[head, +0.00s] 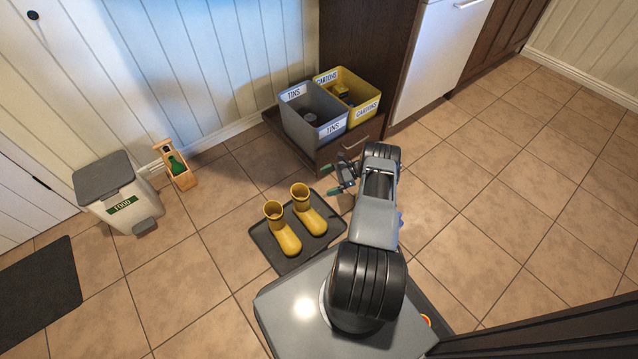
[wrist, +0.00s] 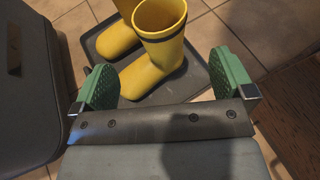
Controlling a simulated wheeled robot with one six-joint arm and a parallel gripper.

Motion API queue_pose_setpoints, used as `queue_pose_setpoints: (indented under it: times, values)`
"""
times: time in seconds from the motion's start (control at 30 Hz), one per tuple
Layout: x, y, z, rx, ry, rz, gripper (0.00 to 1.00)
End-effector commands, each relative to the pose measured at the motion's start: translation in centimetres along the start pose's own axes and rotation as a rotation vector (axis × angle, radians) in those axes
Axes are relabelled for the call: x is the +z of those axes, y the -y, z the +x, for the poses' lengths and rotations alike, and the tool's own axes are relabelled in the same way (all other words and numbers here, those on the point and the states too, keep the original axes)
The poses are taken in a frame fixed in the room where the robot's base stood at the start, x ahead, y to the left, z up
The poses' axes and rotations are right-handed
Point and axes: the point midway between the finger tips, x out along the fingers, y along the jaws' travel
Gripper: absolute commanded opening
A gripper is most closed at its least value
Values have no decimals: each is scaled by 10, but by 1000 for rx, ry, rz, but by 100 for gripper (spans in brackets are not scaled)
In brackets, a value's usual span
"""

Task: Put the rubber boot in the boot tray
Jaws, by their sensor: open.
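Two yellow rubber boots stand upright side by side on the dark boot tray (head: 262,237) in the head view, the left boot (head: 285,236) and the right boot (head: 310,215). My gripper (head: 340,178) is open and empty, up and to the right of the boots in that view. In the wrist view its green finger pads (wrist: 165,68) are spread wide, with the nearer boot (wrist: 158,55) beyond and between them. The second boot (wrist: 118,40) is partly hidden behind it. Both rest on the tray (wrist: 190,75) there too, apart from my fingers.
A grey tins bin (head: 312,107) and a yellow cartons bin (head: 357,93) stand on a low wooden drawer unit just behind my gripper. A food bin (head: 118,205) and a wooden caddy with a green bottle (head: 176,164) stand by the wall. Tiled floor at right is clear.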

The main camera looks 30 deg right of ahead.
Motion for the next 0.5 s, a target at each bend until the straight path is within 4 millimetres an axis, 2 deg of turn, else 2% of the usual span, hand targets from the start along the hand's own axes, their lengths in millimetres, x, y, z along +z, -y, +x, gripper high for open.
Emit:
queue_pose_setpoints:
  times: [0.13,0.23,0.37,0.5]
  values:
    - [20,8,-9,32,-34,-43,100]
    - [56,19,-11,93,-96,-121,100]
    - [126,27,-10,212,-212,-280,100]
    - [207,17,-6,351,-342,-484,100]
